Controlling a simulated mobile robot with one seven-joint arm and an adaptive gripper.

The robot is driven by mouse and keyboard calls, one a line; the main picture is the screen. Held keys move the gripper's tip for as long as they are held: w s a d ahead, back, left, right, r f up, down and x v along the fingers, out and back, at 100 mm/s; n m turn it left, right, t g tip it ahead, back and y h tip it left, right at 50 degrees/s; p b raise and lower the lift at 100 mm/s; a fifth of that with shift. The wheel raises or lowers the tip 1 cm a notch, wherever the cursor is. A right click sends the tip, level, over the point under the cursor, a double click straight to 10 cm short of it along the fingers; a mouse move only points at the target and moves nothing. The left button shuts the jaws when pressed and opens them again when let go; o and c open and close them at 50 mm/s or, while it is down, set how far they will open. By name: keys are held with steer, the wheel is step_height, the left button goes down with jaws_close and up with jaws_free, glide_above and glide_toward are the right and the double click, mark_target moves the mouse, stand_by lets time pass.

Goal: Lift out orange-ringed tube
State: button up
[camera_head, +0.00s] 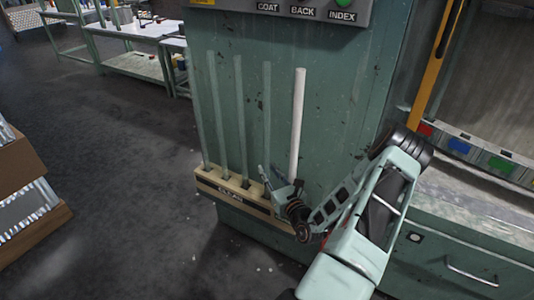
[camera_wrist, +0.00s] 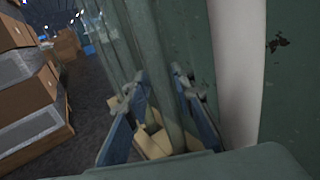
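Several tall, slim, pale-green glass tubes (camera_head: 239,115) stand upright in a low tan rack (camera_head: 233,196) against the green cabinet. An opaque white tube (camera_head: 297,120) stands at their right. No orange ring can be made out on any tube. My gripper (camera_head: 268,180) is low at the rack's right end, by the base of the rightmost glass tube (camera_head: 266,110). In the wrist view my gripper's blue-grey fingers (camera_wrist: 158,92) are spread, with a glass tube (camera_wrist: 158,50) between them. Gaps seem to show beside it. The white tube (camera_wrist: 237,70) is just right of the fingers.
The green cabinet (camera_head: 345,85) is close behind the tubes, with a control panel above. A drawer unit (camera_head: 460,250) stands at right. Cardboard boxes (camera_head: 25,190) stand at left. The floor (camera_head: 110,130) between boxes and rack is clear.

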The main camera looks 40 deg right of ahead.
steer(key=shift+w+d, duration=0.15)
steer(key=shift+w, duration=0.55)
steer(key=shift+c, duration=0.6)
jaws_close()
